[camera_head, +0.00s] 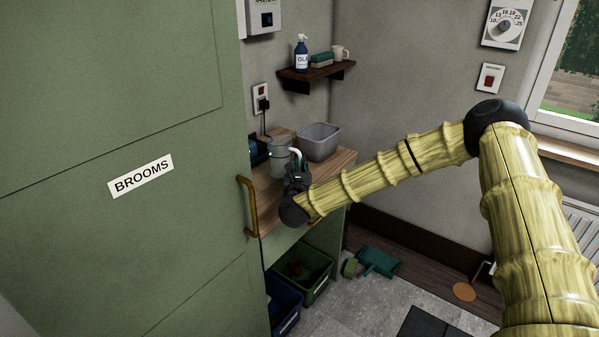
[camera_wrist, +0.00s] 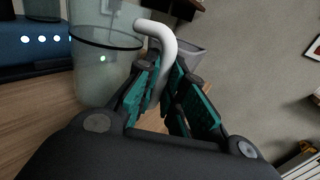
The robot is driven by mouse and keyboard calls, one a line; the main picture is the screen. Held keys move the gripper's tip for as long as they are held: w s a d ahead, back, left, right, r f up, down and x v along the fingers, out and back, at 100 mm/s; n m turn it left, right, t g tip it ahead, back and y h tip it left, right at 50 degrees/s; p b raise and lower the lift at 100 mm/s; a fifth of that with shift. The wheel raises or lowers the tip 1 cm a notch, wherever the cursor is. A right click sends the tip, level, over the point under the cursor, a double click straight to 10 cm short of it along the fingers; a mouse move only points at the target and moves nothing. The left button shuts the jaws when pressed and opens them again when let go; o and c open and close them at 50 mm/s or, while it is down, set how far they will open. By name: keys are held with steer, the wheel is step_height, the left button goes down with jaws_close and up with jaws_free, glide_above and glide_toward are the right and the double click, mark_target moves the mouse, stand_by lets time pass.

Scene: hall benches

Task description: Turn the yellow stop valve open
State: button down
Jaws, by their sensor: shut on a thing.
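I see no yellow stop valve in either view. My gripper (camera_head: 298,174) is over the wooden worktop, at the right side of a pale grey-green, see-through jug (camera_head: 280,158). In the wrist view my gripper (camera_wrist: 165,92) is shut on a white curved handle (camera_wrist: 160,35), with a teal-padded finger on each side of it. The handle's upper end meets or passes close to the jug (camera_wrist: 95,70); the lower end is hidden between the fingers. The jug looks upright, and a small green light shows on it.
A grey bin (camera_head: 319,141) stands behind the jug, and a dark blue device (camera_wrist: 35,45) is to its left. A green cupboard door (camera_head: 120,90) marked BROOMS fills the left, with a brass handle (camera_head: 250,205). Crates (camera_head: 318,278) sit below the worktop (camera_head: 265,185). A shelf (camera_head: 318,74) hangs above.

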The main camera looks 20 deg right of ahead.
steer(key=shift+f+p, duration=0.3)
steer(key=shift+f, duration=1.05)
steer(key=shift+f, duration=0.2)
steer(key=c, duration=1.5)
jaws_free()
steer(key=shift+r, duration=0.2)
steer(key=shift+b+v, duration=1.6)
steer(key=shift+v, duration=4.5)
